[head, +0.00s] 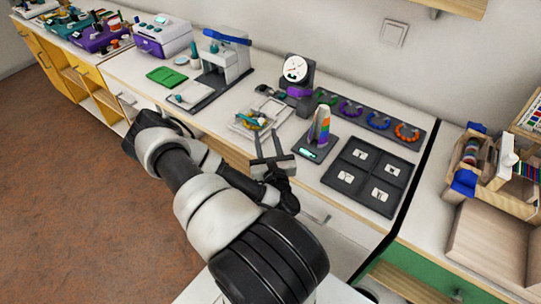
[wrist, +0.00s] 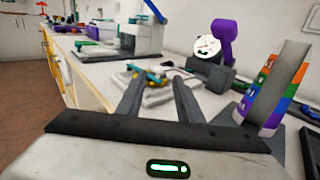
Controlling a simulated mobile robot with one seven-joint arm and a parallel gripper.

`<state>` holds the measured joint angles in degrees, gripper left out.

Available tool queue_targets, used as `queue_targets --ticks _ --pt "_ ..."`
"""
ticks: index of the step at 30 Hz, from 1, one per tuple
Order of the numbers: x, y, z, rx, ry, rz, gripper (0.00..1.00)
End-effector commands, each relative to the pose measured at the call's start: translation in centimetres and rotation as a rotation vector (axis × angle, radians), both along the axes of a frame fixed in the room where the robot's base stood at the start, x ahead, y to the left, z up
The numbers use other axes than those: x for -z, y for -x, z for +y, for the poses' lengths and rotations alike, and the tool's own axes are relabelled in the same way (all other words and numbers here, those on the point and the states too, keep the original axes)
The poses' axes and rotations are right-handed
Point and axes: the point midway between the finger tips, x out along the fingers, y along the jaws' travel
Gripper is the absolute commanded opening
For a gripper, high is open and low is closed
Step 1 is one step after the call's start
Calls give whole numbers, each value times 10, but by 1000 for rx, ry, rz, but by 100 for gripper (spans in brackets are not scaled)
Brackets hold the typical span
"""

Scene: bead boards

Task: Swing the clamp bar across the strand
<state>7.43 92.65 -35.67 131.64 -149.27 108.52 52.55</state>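My gripper (head: 267,136) is open and empty above the front of the white counter. Its two fingers are spread apart in the wrist view (wrist: 157,95). Just beyond the fingertips is a pale tray-like board (head: 240,127) with a small yellow and teal piece (head: 255,122) on it; this piece also shows between and beyond the fingers in the wrist view (wrist: 150,75). I cannot tell whether it is the strand or the clamp bar. A white press-like stand (head: 236,62) with a blue bar (head: 227,36) across its top stands farther back left.
A rainbow-striped cone (head: 320,127) stands on a dark scale close right of my gripper. A round dial device (head: 296,70) stands behind. A dark four-compartment tray (head: 345,190) and bead rings (head: 379,121) lie right. Wooden racks (head: 500,170) stand far right.

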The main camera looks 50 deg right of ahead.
Motion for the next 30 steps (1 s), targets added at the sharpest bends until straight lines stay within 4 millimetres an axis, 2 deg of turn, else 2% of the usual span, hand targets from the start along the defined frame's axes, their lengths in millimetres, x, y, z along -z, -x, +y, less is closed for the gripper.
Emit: queue_targets --ticks 1,6,12,18,30 --pt "1 11 8 2 -1 6 33" --pt "2 38 35 -3 -2 9 33" --pt "2 58 53 -2 -1 6 33" --pt "0 64 58 0 0 1 33" --pt "0 64 58 1 0 0 33"
